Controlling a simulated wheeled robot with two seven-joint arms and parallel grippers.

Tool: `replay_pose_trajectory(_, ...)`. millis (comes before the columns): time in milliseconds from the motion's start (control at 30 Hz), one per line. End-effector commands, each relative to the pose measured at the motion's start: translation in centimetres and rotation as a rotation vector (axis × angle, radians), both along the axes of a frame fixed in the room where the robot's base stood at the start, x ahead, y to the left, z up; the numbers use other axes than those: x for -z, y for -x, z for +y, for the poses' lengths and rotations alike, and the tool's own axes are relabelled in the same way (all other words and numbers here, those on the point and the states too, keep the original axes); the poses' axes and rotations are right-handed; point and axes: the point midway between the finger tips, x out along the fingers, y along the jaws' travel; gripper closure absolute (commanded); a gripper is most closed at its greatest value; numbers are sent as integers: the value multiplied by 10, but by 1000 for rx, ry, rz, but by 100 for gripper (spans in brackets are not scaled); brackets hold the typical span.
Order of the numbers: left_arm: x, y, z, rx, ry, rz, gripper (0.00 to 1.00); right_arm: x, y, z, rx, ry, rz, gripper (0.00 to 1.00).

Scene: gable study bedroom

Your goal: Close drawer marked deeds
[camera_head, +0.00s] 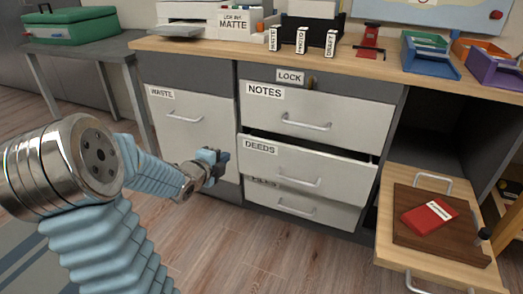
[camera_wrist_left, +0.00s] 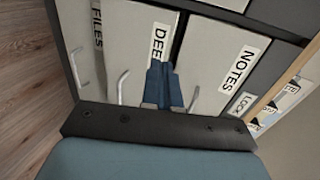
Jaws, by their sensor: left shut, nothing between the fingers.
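The drawer marked DEEDS (camera_head: 304,167) is pulled partly out of the desk, with a dark gap above its front. It sits below the NOTES drawer (camera_head: 304,112) and overhangs the FILES drawer (camera_head: 291,202), whose label is partly covered. My left gripper (camera_head: 221,157) is shut and empty, in front of the cabinet just left of the DEEDS drawer. In the left wrist view the DEEDS front (camera_wrist_left: 143,50) shows with its handle, and the shut fingers (camera_wrist_left: 160,72) point toward it by the label. I cannot tell whether they touch. My right gripper is not in view.
The WASTE front (camera_head: 194,130) is left of the drawers. At the right, a pulled-out wooden shelf (camera_head: 384,238) carries a dark board (camera_head: 462,246) with a red box (camera_head: 429,216). The wooden floor (camera_head: 250,262) in front of the drawers is clear.

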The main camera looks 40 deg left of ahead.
Motion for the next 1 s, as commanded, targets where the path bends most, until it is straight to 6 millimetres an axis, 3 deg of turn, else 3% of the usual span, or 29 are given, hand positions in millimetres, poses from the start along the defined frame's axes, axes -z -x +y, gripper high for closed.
replay_pose_trajectory(67, 1, 4, 4, -6, -10, -12, 100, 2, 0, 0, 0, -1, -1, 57)
replay_pose_trajectory(167, 3, -6, 6, -4, -10, -13, 100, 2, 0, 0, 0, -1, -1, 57)
replay_pose_trajectory(600, 31, -90, 25, -3, -7, -12, 100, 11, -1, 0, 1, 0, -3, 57)
replay_pose_trajectory(700, 29, -106, 29, -4, -9, -13, 100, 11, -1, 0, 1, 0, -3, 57)
replay_pose_trajectory(1000, 28, -126, 34, -5, -8, -13, 100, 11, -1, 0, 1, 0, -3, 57)
